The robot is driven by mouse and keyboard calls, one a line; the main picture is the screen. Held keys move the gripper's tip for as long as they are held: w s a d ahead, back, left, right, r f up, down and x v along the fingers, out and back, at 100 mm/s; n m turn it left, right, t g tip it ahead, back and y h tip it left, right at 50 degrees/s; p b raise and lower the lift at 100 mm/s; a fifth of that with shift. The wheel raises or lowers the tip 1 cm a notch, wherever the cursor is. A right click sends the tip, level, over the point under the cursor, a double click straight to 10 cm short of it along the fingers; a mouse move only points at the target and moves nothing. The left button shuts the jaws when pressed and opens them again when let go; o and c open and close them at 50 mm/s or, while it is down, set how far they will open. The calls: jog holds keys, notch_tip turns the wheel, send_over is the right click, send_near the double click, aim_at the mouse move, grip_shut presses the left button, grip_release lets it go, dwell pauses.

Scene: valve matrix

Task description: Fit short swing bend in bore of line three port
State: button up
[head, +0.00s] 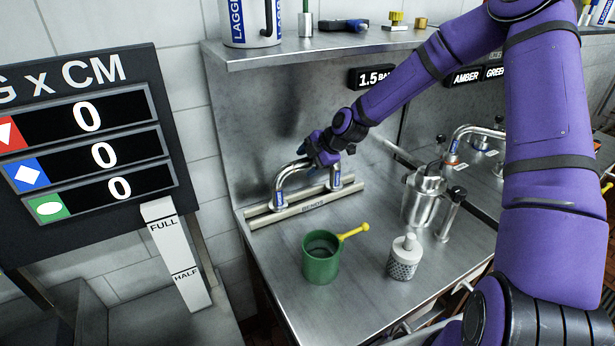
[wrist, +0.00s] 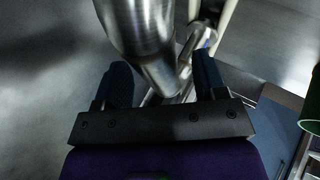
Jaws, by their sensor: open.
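A polished steel swing bend (head: 283,182) stands on the rack labelled BENDS (head: 313,208) by the back wall in the head view. Its curved left leg shows; a second steel upright (head: 335,178) stands at the rack's right end. My gripper hides the part between, so I cannot tell whether both belong to one bend. My gripper (head: 320,156) is at the top of the bend. In the wrist view, steel pipe (wrist: 150,35) lies between the two dark, parted fingers of my gripper (wrist: 163,75). The line three port cannot be made out.
A steel jug (head: 424,195) and another bent pipe (head: 468,133) are to the right. A shelf (head: 290,52) overhangs the back.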

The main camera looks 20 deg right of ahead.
jog(key=shift+w+a+f, duration=0.2)
jog(key=shift+a+f, duration=0.05)
jog(key=shift+f, duration=0.2)
grip_shut()
jog(key=shift+r, duration=0.1)
